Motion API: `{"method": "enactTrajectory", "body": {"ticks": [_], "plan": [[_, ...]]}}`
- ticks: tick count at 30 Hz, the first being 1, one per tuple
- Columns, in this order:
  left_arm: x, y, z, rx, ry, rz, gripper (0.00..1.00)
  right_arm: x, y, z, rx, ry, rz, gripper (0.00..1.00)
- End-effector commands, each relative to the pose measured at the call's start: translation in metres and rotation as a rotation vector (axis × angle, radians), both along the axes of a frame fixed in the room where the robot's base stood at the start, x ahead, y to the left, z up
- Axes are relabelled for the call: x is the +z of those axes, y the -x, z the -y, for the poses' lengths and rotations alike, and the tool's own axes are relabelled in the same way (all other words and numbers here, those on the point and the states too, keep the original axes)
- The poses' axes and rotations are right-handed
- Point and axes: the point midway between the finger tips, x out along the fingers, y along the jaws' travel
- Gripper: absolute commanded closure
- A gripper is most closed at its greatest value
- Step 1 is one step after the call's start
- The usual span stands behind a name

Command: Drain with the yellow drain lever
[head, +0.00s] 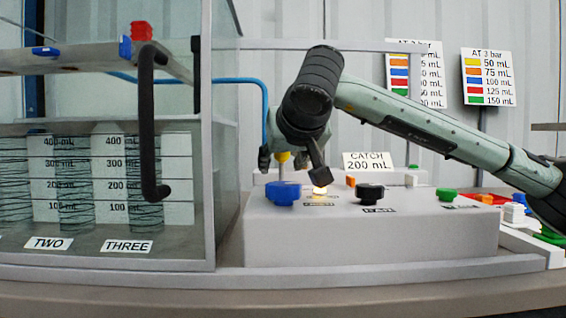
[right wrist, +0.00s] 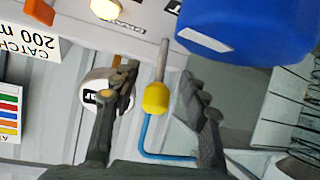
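The yellow drain lever is a yellow knob on a thin grey rod (right wrist: 156,98). It sits between the two fingers of my right gripper (right wrist: 161,76) in the right wrist view, with a gap to each finger. In the head view, a little of the yellow knob (head: 283,157) shows behind the right gripper (head: 293,168), above the back of the grey console (head: 370,238). The gripper is open and points down there. My left gripper is in neither view.
A blue knob (head: 283,193), a lit lamp (head: 319,190) and a black knob (head: 369,192) stand on the console close to the gripper. A "CATCH 200 mL" card (head: 369,163) stands behind. A glass cabinet (head: 226,130) with a black handle (head: 148,130) is left.

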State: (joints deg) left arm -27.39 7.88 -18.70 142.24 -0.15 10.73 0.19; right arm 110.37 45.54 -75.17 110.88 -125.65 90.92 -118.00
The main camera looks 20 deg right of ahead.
Motion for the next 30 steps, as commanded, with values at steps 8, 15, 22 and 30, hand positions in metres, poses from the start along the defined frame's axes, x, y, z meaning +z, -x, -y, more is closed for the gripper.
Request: {"method": "enactTrajectory", "body": {"ticks": [8, 15, 22, 30], "plan": [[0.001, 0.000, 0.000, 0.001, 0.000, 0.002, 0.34, 0.002, 0.003, -0.001, 0.001, 0.000, 0.000, 0.55], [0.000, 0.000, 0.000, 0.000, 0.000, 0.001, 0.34, 0.022, 0.039, -0.006, 0.002, 0.000, 0.005, 0.55], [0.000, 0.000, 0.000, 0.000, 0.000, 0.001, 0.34, 0.043, 0.081, -0.011, 0.001, 0.000, 0.003, 0.55], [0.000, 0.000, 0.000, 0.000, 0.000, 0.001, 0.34, 0.054, 0.105, -0.014, 0.000, 0.000, 0.000, 0.55]]}}
